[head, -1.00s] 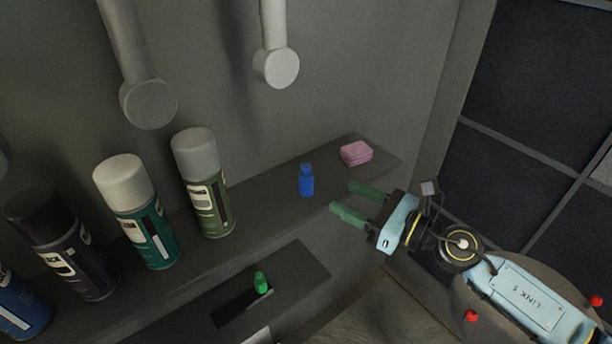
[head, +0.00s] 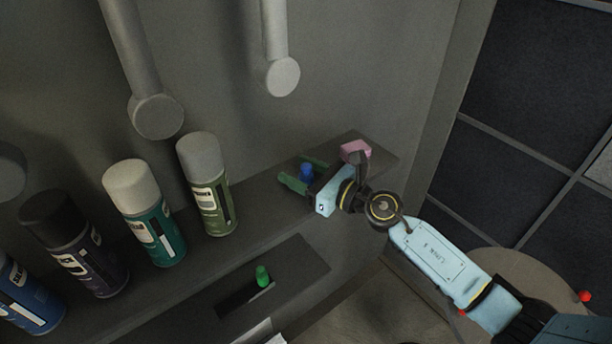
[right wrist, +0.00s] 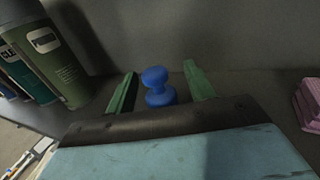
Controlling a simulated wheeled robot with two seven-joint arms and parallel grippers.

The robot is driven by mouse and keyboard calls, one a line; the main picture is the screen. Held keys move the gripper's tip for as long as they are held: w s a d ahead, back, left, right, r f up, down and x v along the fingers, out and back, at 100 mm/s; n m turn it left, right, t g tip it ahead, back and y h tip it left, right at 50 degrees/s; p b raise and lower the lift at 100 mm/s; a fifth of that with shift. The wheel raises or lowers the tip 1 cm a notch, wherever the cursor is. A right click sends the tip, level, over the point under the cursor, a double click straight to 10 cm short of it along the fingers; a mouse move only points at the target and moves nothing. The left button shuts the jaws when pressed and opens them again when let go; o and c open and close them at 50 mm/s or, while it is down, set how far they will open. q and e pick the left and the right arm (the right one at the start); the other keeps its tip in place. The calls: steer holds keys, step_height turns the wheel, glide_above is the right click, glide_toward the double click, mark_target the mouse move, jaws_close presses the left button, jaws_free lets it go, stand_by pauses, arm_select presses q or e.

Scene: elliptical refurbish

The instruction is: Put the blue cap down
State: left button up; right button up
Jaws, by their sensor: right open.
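The blue cap (head: 306,172) stands upright on the grey shelf, left of the pink block. My right gripper (head: 291,171) is open, with its green fingers on either side of the cap. In the right wrist view the blue cap (right wrist: 158,88) stands between the two open fingers (right wrist: 160,85), with a visible gap to the right finger; whether the left finger touches it I cannot tell. The cap's lower part is hidden behind the gripper body. My left gripper is not in view.
A pink block (head: 355,150) lies on the shelf right behind my right gripper. A green spray can (head: 208,185) and several other cans stand to the left. A small green bottle (head: 262,276) stands in a slot of the lower ledge (head: 300,262). The back wall rises close behind.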

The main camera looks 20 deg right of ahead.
steer(key=shift+w+a, duration=0.25)
steer(key=shift+w, duration=0.1)
steer(key=shift+c, duration=0.2)
steer(key=c, duration=1.1)
steer(key=shift+o, duration=0.2)
steer(key=shift+r, duration=0.1)
